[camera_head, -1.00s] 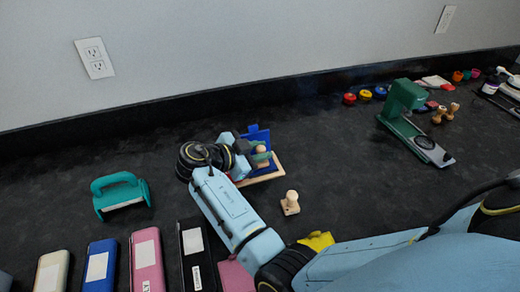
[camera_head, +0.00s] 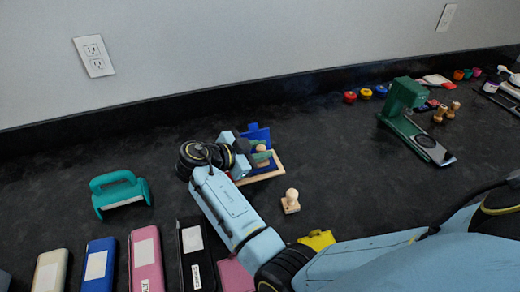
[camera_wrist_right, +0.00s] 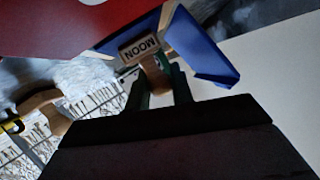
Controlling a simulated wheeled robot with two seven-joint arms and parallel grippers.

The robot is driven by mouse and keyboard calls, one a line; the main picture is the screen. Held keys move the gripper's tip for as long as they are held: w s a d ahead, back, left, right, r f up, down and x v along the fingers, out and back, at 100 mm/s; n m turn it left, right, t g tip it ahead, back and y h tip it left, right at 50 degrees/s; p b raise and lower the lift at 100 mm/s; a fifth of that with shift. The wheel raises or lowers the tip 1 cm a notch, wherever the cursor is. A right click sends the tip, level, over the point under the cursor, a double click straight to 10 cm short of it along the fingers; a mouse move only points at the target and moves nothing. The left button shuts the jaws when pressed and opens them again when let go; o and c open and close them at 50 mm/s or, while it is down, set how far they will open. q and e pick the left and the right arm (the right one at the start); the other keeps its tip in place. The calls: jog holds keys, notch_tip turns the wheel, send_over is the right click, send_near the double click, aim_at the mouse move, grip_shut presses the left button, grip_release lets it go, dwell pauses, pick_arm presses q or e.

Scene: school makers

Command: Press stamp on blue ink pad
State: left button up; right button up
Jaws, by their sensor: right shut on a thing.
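A wooden stamp marked MOON (camera_wrist_right: 142,50) shows in the right wrist view, held between the fingers of my right gripper (camera_wrist_right: 160,88). In the head view its wooden handle (camera_head: 261,148) shows at my right gripper (camera_head: 252,157), over the blue ink pad (camera_head: 257,135). The pad's blue lid stands open behind the gripper, and it also shows in the right wrist view (camera_wrist_right: 205,50). The gripper hides much of the pad, so I cannot tell whether the stamp touches it. My left gripper is not in view.
Another wooden stamp (camera_head: 291,201) stands right of my forearm. A teal handled tool (camera_head: 121,192) sits at left. Several labelled cases (camera_head: 97,265) lie at front left. A green press (camera_head: 407,108) stands at right.

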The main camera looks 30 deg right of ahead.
dwell(0.6)
jog(key=shift+r+p, duration=2.15)
jog(key=shift+r, duration=1.3)
